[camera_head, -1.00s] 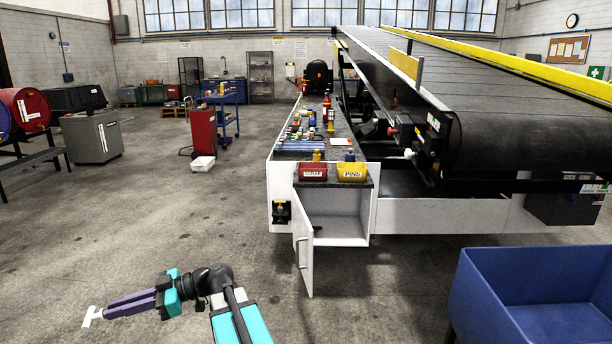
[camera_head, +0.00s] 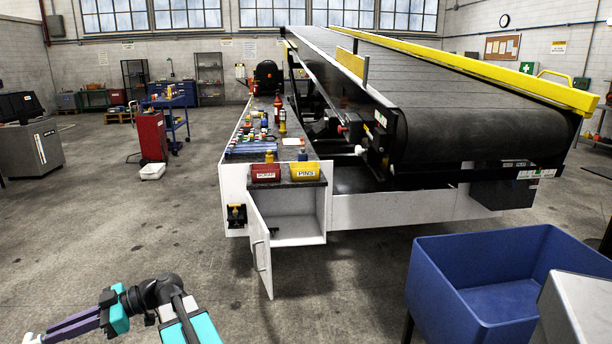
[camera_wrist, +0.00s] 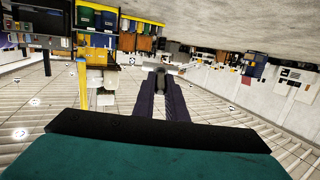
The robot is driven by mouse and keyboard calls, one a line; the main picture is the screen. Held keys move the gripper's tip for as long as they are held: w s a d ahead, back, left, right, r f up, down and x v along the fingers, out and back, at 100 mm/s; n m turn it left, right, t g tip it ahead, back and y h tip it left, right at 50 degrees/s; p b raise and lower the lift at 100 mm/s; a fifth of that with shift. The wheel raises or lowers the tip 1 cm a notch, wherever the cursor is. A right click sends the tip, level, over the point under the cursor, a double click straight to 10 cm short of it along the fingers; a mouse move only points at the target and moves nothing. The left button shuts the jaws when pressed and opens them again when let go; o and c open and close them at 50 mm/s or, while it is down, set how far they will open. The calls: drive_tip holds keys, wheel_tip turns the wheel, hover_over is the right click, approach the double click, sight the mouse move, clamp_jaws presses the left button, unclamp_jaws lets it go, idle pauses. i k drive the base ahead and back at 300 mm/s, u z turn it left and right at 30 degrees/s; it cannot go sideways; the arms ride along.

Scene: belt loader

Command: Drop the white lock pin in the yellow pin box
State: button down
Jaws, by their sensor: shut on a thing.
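The yellow pin box (camera_head: 305,171), labelled PINS, stands on the front ledge of the white cabinet in the head view. My gripper (camera_head: 46,334) is at the bottom left of that view, far from the box, low in front of bare floor. It is shut on the white lock pin (camera_head: 31,338), which is partly cut off by the picture's bottom edge. In the wrist view, my gripper's purple fingers (camera_wrist: 161,88) point away from the camera and close together at the tips. The pin shows only small and dim there.
A red box (camera_head: 265,174), labelled SCRAP, stands just left of the yellow box. The cabinet door (camera_head: 260,248) hangs open below. The floor between my arm and the cabinet is clear.

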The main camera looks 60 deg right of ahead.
sight(308, 178)
drive_tip(key=i, duration=0.85)
drive_tip(key=u, duration=1.25)
drive_tip(key=k, duration=0.15)
drive_tip(key=z, duration=3.55)
drive_tip(key=i, duration=0.6)
drive_tip(key=z, duration=0.05)
